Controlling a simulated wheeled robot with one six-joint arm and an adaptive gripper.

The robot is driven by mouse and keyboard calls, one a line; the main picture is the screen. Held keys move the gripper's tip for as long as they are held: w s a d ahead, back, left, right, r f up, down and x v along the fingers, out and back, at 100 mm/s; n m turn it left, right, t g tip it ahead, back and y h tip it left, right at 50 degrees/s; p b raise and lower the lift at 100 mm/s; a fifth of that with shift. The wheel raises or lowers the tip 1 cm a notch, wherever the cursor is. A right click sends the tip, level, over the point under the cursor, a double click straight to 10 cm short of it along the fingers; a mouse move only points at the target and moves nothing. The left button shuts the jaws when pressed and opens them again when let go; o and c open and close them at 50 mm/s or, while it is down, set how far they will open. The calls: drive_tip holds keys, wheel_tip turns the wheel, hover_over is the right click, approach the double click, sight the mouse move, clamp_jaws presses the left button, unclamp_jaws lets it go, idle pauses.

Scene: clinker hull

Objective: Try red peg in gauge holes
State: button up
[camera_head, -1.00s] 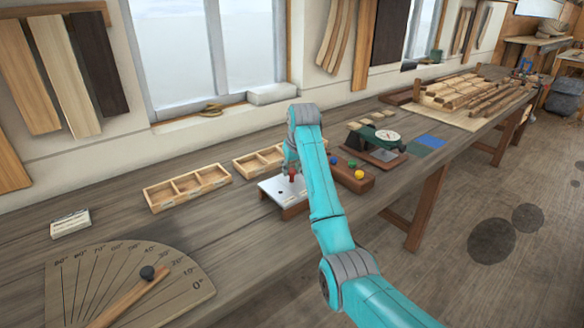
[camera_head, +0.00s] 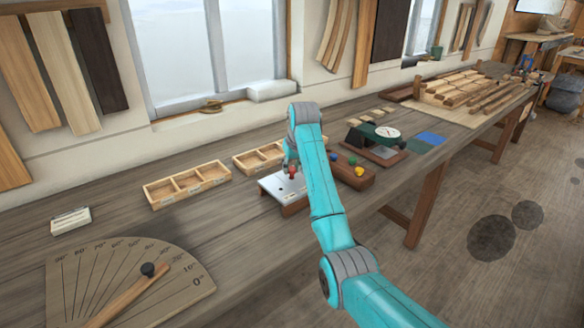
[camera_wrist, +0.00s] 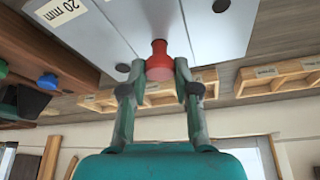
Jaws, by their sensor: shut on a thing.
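The red peg (camera_wrist: 159,62) is between the two fingertips of my gripper (camera_wrist: 159,82) in the wrist view, and the gripper is shut on it. In the head view the red peg (camera_head: 292,171) shows under my gripper (camera_head: 291,164), over the metal gauge plate (camera_head: 271,184). The gauge plate (camera_wrist: 100,36) carries a "20 mm" label and dark round holes, one left of the peg and one right of it in the wrist view. The peg's far end points at the plate. I cannot tell whether it is above a hole, touching or inside one.
A dark block (camera_head: 352,175) with coloured pegs stands right of the plate. Divided wooden trays (camera_head: 187,185) lie to the left and behind. A dial device (camera_head: 380,140) stands farther right. An angle board (camera_head: 130,285) lies front left. Bare bench lies between.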

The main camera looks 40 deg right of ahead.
drive_tip(key=shift+r, duration=2.5)
